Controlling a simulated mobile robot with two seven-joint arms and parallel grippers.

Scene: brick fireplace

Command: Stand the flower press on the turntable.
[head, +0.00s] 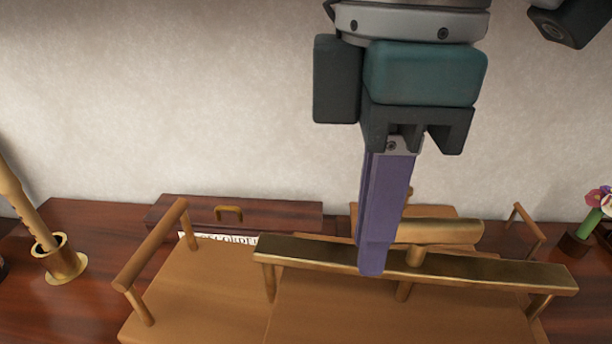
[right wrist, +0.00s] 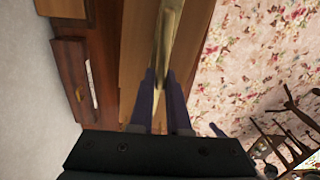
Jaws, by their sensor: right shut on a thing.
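My right gripper (head: 374,268) comes down from above, its purple fingers shut on a long brass bar (head: 480,272). I take this bar to be the top crossbar of the flower press, whose brown wooden board (head: 400,318) lies below it. Posts join the bar to the board. In the right wrist view the bar (right wrist: 167,35) runs between the two fingertips (right wrist: 160,92). The lower front of the press is cut off by the picture edge. I cannot pick out the turntable with certainty. My left gripper is not in view.
A rail on posts (head: 150,245) stands at the left, another (head: 526,222) at the right. A dark wooden case (head: 285,217) with a brass handle lies behind, near the wall. A brass holder (head: 60,266) stands far left, and a pot of flowers (head: 575,244) far right.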

